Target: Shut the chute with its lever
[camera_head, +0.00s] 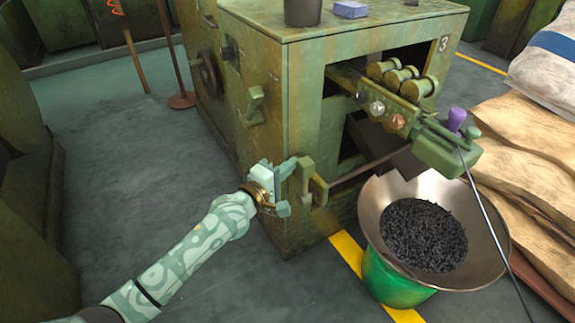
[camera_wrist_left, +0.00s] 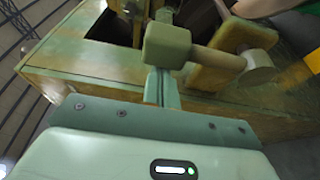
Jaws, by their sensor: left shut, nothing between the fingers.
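The lever (camera_head: 304,172) is a green handle on an ochre bracket (camera_head: 318,190) at the machine's lower front corner. In the wrist view its blocky green knob (camera_wrist_left: 167,46) sits on a pale shaft. My left gripper (camera_head: 280,180) is shut with nothing between its fingers. Its fingertips (camera_wrist_left: 160,84) are right beside the knob, which partly covers them; I cannot tell whether they touch. A brownish bar (camera_head: 362,172) runs from the bracket toward the dark chute (camera_head: 408,163) over the bucket. Whether the chute is open is unclear. My right gripper is out of view.
The green machine (camera_head: 262,100) stands close to my left arm. A wide-rimmed green bucket (camera_head: 395,285) with dark pieces (camera_head: 424,235) stands below the chute. A green block with a purple knob (camera_head: 456,118) juts out above it. Sacks (camera_head: 530,150) are stacked right.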

